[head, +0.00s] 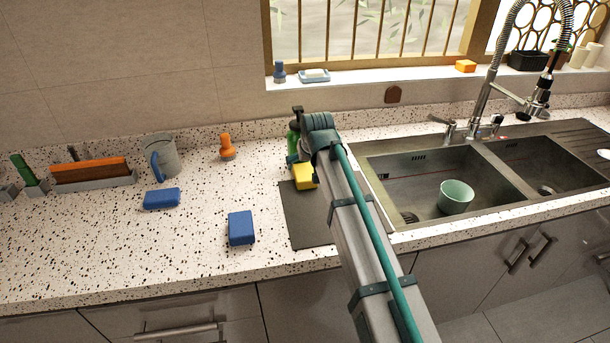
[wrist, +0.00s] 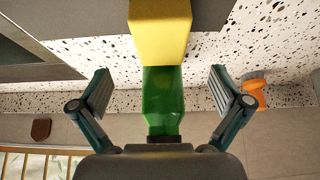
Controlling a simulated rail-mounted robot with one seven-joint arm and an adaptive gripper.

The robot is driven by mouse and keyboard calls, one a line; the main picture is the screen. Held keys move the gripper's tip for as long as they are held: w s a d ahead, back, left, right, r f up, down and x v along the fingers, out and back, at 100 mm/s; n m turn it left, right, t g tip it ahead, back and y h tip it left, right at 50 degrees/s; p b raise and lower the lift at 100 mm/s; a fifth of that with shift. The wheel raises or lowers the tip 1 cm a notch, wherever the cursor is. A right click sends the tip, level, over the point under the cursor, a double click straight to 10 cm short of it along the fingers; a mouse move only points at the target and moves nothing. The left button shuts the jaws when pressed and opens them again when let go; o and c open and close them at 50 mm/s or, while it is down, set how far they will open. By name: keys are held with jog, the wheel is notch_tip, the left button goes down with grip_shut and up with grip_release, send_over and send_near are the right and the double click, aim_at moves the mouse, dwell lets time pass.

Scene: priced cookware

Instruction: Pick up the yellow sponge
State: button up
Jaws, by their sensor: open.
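The yellow sponge (head: 305,177) is on the dark mat (head: 300,225), partly covered by my arm in the head view. In the wrist view the yellow sponge (wrist: 160,32) shows at the top centre, beyond the fingertips. My gripper (wrist: 164,90) is open, with its two fingers spread wide and no sponge between them. A green bottle (wrist: 163,105) shows between the fingers in the wrist view; I cannot tell its depth from them. In the head view the green bottle (head: 293,139) stands behind the sponge, and my gripper is mostly hidden by my arm.
Two blue sponges (head: 161,198) (head: 241,228) lie left of the mat. The front left counter is clear.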

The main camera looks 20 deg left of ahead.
aim_at(305, 172)
jog(key=shift+p+x, duration=1.05)
jog(key=shift+x, duration=2.05)
jog(key=shift+w+a+f, duration=0.1)
jog(key=shift+a+f, duration=0.05)
jog(key=shift+f, duration=0.3)
jog(key=shift+f, duration=0.25)
jog(key=c, duration=1.1)
